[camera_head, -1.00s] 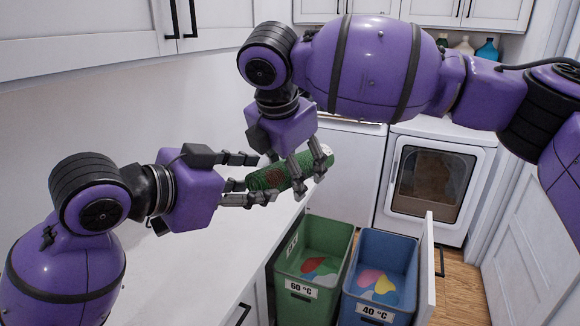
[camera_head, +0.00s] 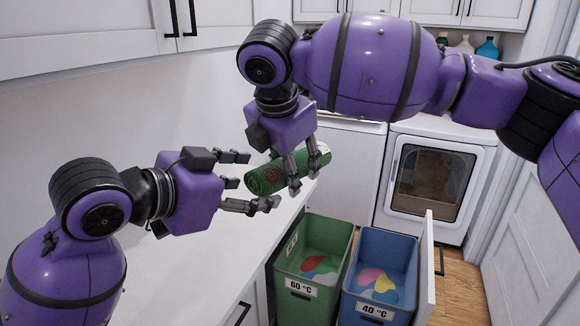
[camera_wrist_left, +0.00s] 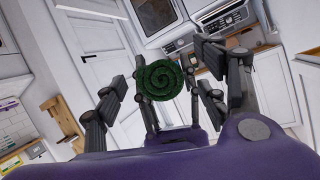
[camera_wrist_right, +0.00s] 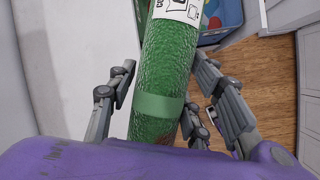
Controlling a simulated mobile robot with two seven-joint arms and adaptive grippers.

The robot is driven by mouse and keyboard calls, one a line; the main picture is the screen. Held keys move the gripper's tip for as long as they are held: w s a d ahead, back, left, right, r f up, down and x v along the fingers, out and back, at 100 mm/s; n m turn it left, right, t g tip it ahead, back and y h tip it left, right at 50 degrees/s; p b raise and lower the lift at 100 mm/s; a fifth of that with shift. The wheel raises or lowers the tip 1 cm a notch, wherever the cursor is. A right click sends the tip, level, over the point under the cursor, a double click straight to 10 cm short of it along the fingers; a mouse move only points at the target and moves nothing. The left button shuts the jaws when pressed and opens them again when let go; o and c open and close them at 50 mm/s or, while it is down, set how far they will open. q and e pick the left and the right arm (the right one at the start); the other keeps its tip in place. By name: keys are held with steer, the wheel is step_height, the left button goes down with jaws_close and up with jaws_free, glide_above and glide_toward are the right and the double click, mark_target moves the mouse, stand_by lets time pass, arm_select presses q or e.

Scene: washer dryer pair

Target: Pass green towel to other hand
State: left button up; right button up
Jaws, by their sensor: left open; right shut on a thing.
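The green towel (camera_head: 265,179) is a tight roll with a paler label end at its right, held level above the white counter. My right gripper (camera_head: 304,176) points down and is shut around the roll towards its right end. My left gripper (camera_head: 258,180) is open at the roll's left end, with its fingers above and below that end. In the left wrist view, the towel's spiral end (camera_wrist_left: 160,78) faces me between the open fingers. In the right wrist view, the towel (camera_wrist_right: 162,75) runs between my right fingers, with a green band and a white label.
The white counter (camera_head: 185,270) lies below my left arm. A green 60 °C bin (camera_head: 297,291) and a blue 40 °C bin (camera_head: 374,311), both holding coloured pieces, stand in a pulled-out drawer below. A front-loading machine (camera_head: 437,180) stands behind.

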arm_select(q)
steer(key=a+f+n+t+y, duration=0.1)
steer(key=a+f+n+y, duration=0.35)
steer(key=f, duration=0.45)
steer(key=a+f+n+t+y, duration=0.25)
steer(key=a+f+y, duration=0.2)
steer(key=f, duration=0.45)
steer(key=s+a+f+h, duration=0.2)
steer(key=s+a+f, duration=0.4)
steer(key=a, duration=0.3)
steer(key=s+d+f+h, duration=0.2)
steer(key=s+d+f, duration=0.6)
steer(key=d, duration=0.4)
steer(key=s+a+f+n+g+y, duration=0.1)
steer(key=s+a+f, duration=0.1)
steer(key=s+f, duration=0.2)
steer(key=s+a+f+n+g+y, duration=0.1)
steer(key=s+f, duration=0.3)
steer(key=f, duration=0.7)
steer(key=s+a+f+n+g+y, duration=0.1)
steer(key=s+a+f+g, duration=0.1)
steer(key=s+f, duration=0.3)
step_height(320, 180, down, 3)
steer(key=shift+a+f+g, duration=0.15)
steer(key=shift+a+g, duration=0.25)
steer(key=shift+g, duration=0.35)
